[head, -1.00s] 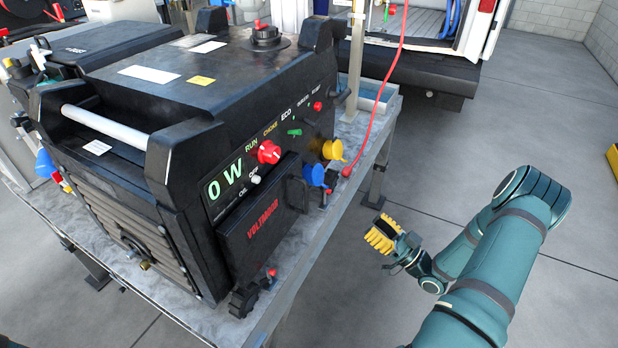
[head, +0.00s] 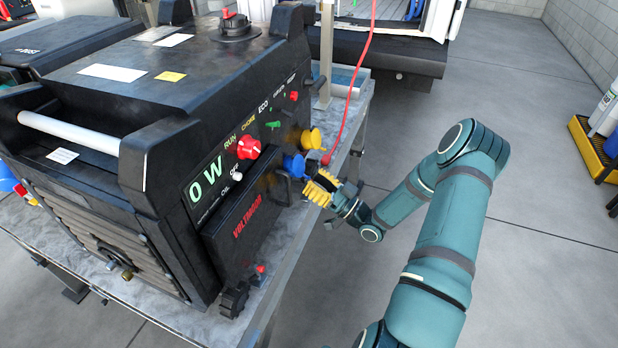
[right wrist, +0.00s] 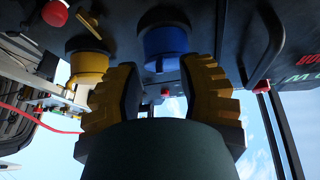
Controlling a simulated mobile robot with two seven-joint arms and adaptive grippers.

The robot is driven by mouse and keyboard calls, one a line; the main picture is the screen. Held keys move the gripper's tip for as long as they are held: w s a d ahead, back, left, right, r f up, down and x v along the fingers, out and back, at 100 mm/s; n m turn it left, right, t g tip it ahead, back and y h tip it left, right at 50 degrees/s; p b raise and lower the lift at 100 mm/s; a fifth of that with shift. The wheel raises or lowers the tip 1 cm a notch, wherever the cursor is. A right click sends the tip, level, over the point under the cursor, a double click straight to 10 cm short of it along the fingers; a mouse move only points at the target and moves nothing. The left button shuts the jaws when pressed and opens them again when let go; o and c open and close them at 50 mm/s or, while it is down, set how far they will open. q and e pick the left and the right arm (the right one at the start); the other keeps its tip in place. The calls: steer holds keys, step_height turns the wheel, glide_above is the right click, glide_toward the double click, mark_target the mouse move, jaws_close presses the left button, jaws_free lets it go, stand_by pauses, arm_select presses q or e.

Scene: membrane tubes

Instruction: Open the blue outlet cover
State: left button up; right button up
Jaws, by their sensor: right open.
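The blue outlet cover (head: 294,164) sits on the side panel of the black generator (head: 160,110). In the right wrist view, the blue cover (right wrist: 166,46) shows ahead of the fingers, roughly between them. My right gripper (head: 318,184) has yellow fingers and is just in front of the blue cover. In the right wrist view my right gripper (right wrist: 165,95) is open, with a gap between its fingers. I cannot tell whether a finger touches the cover. My left gripper is not in view.
A yellow outlet cover (head: 312,138) is beside the blue one. A red knob (head: 248,147) and green display (head: 206,178) are on the same panel. A red cable (head: 358,75) runs down near the yellow cover. The generator stands on a metal table (head: 262,297).

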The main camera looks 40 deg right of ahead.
steer(key=shift+x, duration=0.9)
jaws_close()
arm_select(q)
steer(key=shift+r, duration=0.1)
arm_select(e)
steer(key=shift+r, duration=0.1)
